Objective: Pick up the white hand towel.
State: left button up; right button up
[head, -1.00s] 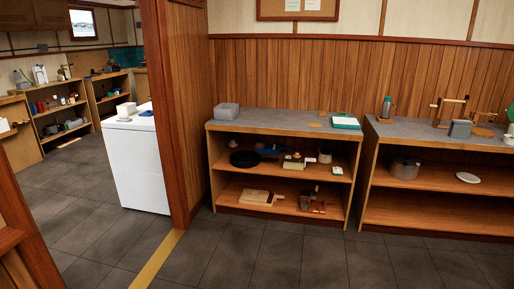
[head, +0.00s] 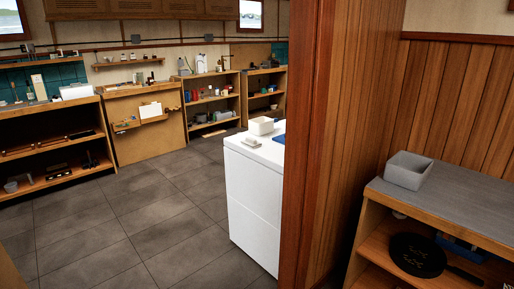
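I cannot make out the white hand towel for certain. A flat white piece (head: 150,110) on the front of a wooden cabinet across the far room could be cloth, but it is too small to tell. On the white appliance (head: 252,200) stand a white box-like object (head: 261,126) and a small flat white object (head: 250,142); neither is clearly a towel. Neither of my grippers is in view.
A wooden wall end (head: 325,130) stands just right of the appliance. A shelf unit with a grey bin (head: 408,170) and a black pan (head: 418,255) is at the right. Shelves line the far room. The grey tiled floor (head: 130,230) at left is clear.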

aim_at(251, 142)
jog(key=i+j, duration=0.15)
jog(key=i, duration=0.3)
jog(key=i+j, duration=0.2)
jog(key=i, duration=0.3)
jog(key=i+j, duration=0.15)
jog(key=i, duration=0.3)
jog(key=i+j+u, duration=0.1)
jog(key=i, duration=0.4)
jog(key=j, duration=0.1)
